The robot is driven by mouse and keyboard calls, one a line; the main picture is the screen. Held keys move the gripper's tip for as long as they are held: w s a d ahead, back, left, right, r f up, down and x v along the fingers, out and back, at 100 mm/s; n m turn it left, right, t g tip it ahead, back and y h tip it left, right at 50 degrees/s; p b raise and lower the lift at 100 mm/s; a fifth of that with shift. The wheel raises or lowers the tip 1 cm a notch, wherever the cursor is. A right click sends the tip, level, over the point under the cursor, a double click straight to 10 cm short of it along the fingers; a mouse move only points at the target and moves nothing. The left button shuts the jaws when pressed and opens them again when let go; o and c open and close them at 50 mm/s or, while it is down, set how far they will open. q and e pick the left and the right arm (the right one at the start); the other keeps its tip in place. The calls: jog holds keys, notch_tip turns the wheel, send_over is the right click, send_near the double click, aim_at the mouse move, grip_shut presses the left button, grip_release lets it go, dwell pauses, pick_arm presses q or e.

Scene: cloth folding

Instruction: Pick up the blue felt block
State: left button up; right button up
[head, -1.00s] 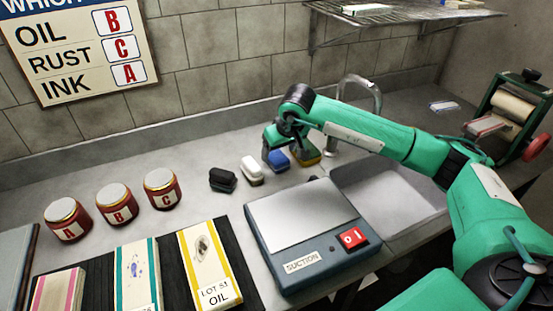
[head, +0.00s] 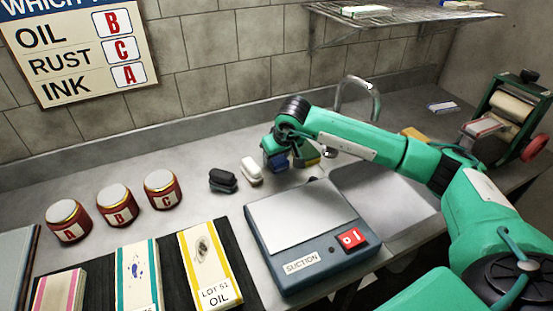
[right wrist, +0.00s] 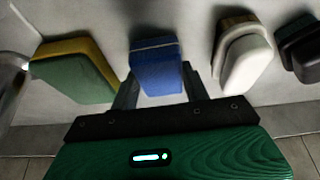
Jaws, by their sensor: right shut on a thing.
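The blue felt block (head: 279,163) stands on the counter behind the suction box, largely covered by my right gripper (head: 276,153) in the head view. In the right wrist view the blue block (right wrist: 157,67) sits between the two fingers of my right gripper (right wrist: 158,88), which is shut on it. Whether the block touches the counter cannot be told. My left gripper is not in view.
A white block (head: 251,170) and a black block (head: 222,181) are left of the blue one. A green-and-yellow sponge (right wrist: 75,68) is close on its other side.

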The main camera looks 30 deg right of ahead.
aim_at(277, 158)
jog(key=shift+r, duration=0.15)
